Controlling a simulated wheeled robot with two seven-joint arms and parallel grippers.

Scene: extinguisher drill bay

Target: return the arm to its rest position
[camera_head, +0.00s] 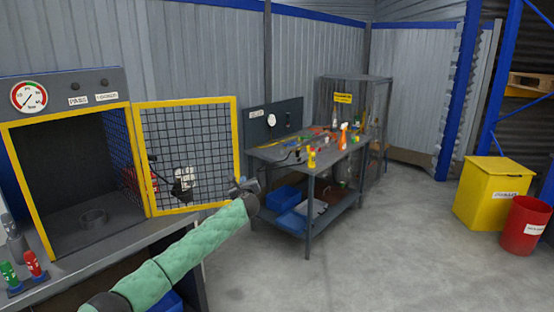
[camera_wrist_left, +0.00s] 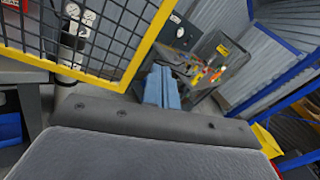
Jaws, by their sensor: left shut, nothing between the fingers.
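My left arm, in a green padded sleeve, reaches in from the bottom left of the head view. Its left gripper (camera_head: 243,186) is shut and empty, just right of the open yellow-framed mesh door (camera_head: 237,150). In the left wrist view, the blue-grey fingers of the gripper (camera_wrist_left: 161,82) are together with nothing between them. The mesh door (camera_wrist_left: 150,43) stands close to the gripper on the left there. I cannot tell whether they touch. My right gripper is not in view.
The grey test cabinet (camera_head: 60,84) with a pressure gauge (camera_head: 29,96) stands at left, its door open. A workbench (camera_head: 318,160) with tools and bottles stands beyond the gripper. A yellow bin (camera_head: 490,195) and red bin (camera_head: 522,228) stand at right. The floor between is clear.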

